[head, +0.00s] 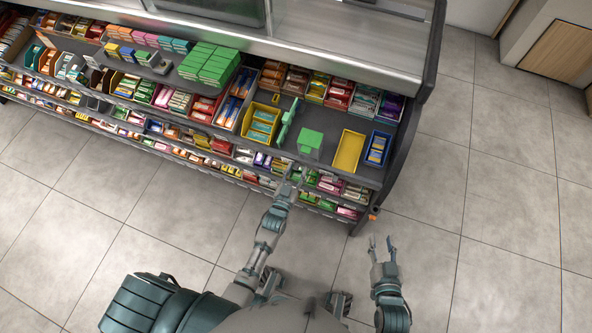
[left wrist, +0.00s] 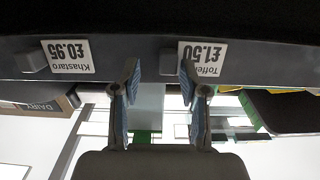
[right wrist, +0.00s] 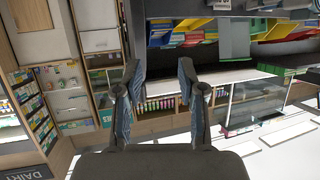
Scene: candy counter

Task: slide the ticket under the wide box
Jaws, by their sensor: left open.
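In the left wrist view two white price tickets show upside down on a dark shelf edge: the "Khastaro £0.95" ticket (left wrist: 70,57) and the "Toffee £1.50" ticket (left wrist: 207,56). My left gripper (left wrist: 158,82) is open and empty; one finger overlaps the Toffee ticket's edge in the picture, and contact cannot be told. In the head view my left gripper (head: 291,181) is at the front of the lower shelves. A yellow box (head: 348,151) and a green box (head: 311,139) stand on the top shelf; which box is the wide one is unclear. My right gripper (head: 381,245) is open and empty, clear of the counter.
A green upright piece (head: 288,121) stands left of the green box. A yellow tray (head: 249,124) of packets and a blue tray (head: 371,150) flank these. Stacked green packs (head: 209,66) stand further left. The tiled floor (head: 480,190) on the right is clear.

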